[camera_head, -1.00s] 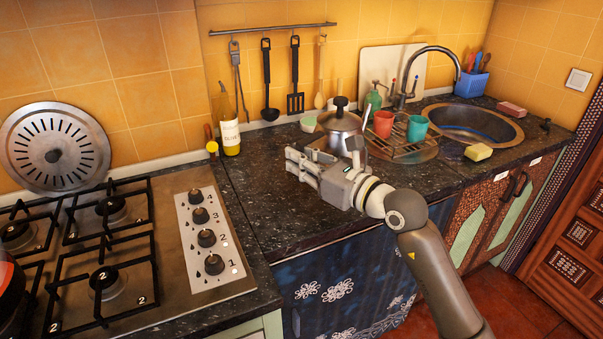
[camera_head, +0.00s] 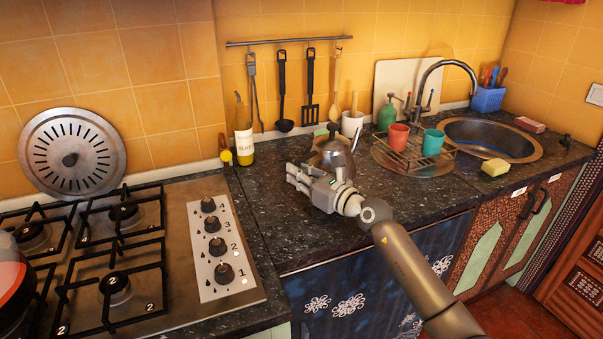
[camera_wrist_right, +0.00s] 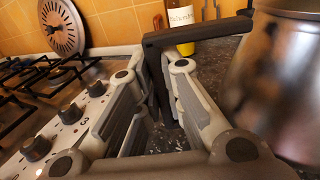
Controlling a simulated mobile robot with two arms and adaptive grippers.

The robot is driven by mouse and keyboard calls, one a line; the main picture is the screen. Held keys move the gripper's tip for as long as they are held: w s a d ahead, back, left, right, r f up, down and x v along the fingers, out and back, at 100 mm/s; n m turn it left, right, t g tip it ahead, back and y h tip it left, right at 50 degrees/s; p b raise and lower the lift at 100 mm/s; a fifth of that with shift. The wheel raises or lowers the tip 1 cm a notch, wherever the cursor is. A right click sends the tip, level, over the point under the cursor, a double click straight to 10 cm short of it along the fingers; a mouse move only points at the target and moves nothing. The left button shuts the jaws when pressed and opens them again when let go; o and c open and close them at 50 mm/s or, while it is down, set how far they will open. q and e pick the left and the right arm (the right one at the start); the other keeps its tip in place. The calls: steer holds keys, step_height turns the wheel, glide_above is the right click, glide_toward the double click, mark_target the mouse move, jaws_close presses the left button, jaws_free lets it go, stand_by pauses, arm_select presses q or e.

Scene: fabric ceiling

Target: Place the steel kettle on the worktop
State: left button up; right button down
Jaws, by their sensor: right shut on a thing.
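The steel kettle (camera_head: 334,152) is over the dark speckled worktop (camera_head: 275,225), between the hob and the sink. Its lower part is hidden behind my right gripper (camera_head: 298,176), so I cannot tell whether its base touches the worktop. In the right wrist view, the right gripper (camera_wrist_right: 157,80) is shut on the kettle's dark handle (camera_wrist_right: 200,35). The shiny kettle body (camera_wrist_right: 285,85) fills the right side of that view. My left gripper is not in view.
The gas hob (camera_head: 180,225) is on the left, with a red pot (camera_head: 12,280) at the picture's edge. An oil bottle (camera_head: 243,140), a white cup (camera_head: 352,124) and a rack (camera_head: 412,152) with red and teal cups surround the kettle. The worktop's front left is clear.

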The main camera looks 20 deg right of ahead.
steer(key=shift+w+f, duration=0.1)
steer(key=shift+w, duration=0.2)
steer(key=f+b, duration=0.1)
steer(key=f, duration=0.2)
steer(key=shift+w+f, duration=0.2)
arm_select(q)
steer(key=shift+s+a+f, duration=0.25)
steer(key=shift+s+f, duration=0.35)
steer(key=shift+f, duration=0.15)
arm_select(e)
steer(key=c, duration=2)
jaws_free()
steer(key=shift+f, duration=0.35)
steer(key=o, duration=0.4)
steer(key=shift+s+a+r, duration=0.1)
steer(key=shift+s, duration=0.05)
steer(key=shift+o, duration=0.2)
